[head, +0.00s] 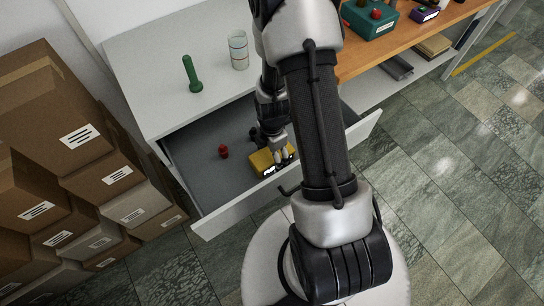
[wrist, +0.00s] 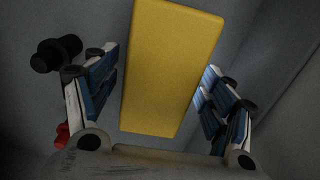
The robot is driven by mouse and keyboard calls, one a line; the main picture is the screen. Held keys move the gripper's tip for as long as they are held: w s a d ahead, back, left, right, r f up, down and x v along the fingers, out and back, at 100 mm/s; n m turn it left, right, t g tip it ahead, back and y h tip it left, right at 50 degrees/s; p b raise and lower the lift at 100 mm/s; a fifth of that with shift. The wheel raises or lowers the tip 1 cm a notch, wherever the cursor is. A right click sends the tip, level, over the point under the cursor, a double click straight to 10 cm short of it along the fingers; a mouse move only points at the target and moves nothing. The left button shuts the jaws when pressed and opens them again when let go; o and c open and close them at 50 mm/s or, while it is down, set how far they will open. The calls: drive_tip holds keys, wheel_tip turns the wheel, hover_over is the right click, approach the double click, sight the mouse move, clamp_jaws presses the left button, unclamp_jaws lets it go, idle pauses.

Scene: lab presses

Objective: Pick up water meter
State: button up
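A yellow box-shaped device (head: 262,162) with a dark and white marked face lies in the open drawer. I cannot tell for sure if it is the water meter. My gripper (head: 280,152) is down in the drawer at this device. In the wrist view the plain yellow side (wrist: 172,65) shows between the two spread fingers of my gripper (wrist: 160,75). A gap shows at the left finger; the right finger looks close to the yellow side, and contact cannot be told. A black piece with rounded ends (wrist: 56,53) lies beyond the left finger.
A small red object (head: 223,151) stands in the grey drawer (head: 195,160), left of the device. A green object (head: 192,75) and a glass beaker (head: 239,50) stand on the cabinet top. Cardboard boxes (head: 60,150) are stacked at left. The drawer walls surround my gripper.

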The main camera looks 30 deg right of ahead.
drive_tip(key=c, duration=1.1)
drive_tip(key=shift+r, duration=0.15)
